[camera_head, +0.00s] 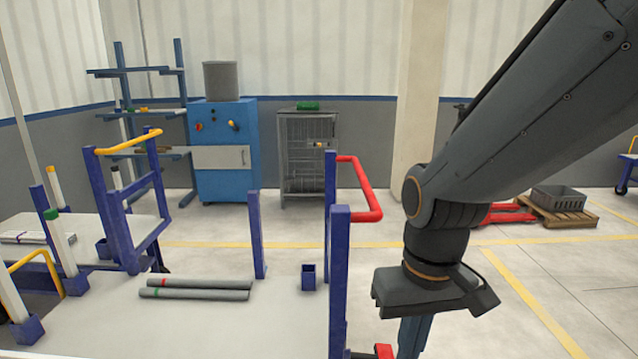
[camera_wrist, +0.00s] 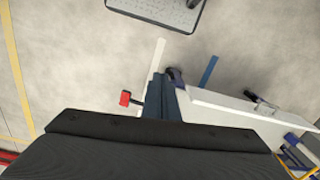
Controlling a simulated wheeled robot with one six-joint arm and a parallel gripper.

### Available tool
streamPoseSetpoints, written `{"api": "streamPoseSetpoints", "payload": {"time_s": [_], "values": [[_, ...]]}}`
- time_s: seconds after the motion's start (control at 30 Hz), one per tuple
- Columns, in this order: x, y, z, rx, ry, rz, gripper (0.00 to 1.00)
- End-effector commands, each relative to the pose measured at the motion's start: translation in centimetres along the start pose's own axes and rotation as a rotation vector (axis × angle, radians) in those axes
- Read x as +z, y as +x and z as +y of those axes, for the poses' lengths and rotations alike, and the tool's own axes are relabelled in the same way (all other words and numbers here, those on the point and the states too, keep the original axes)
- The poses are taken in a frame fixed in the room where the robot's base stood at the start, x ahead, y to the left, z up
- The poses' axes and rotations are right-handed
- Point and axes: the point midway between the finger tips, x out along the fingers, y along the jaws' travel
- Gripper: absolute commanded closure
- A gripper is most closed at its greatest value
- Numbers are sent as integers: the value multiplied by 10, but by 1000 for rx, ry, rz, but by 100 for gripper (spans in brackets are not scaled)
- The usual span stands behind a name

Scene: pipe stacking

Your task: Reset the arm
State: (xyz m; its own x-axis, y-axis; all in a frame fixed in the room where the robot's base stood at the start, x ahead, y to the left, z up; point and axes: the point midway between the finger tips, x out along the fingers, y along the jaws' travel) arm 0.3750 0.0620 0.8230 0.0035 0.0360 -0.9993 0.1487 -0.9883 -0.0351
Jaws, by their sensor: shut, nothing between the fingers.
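My arm comes in from the upper right in the head view and bends down at the wrist. My gripper (camera_head: 411,340) hangs below the wrist, to the right of the cart's blue posts, with its tips cut off by the lower edge. In the wrist view my gripper (camera_wrist: 158,82) shows as narrow dark blue fingers close together, shut and empty. Two grey pipes (camera_head: 198,288) lie side by side on the white cart top (camera_head: 240,332), one with a red band and one with a green band. My gripper is well to their right, apart from them.
Blue posts (camera_head: 340,285) and a red handle (camera_head: 369,190) stand on the cart's right side, close to my arm. A second cart (camera_head: 140,228) with a yellow handle is at left. A blue machine (camera_head: 223,150) and wire cabinet (camera_head: 307,155) stand behind. Open floor lies at right.

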Motion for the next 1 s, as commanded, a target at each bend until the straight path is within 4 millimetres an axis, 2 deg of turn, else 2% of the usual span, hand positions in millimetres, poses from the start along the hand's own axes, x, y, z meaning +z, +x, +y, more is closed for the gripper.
{"api": "streamPoseSetpoints", "payload": {"time_s": [0.03, 0.1, 0.4, 0.6, 1.0], "values": [[3, -13, 5, 3, 18, -4, 100], [4, -23, 13, 8, 41, -4, 100], [12, -55, 45, 26, 129, -6, 100], [14, -61, 55, 31, 154, -6, 100], [14, -60, 56, 31, 157, -6, 100]]}}
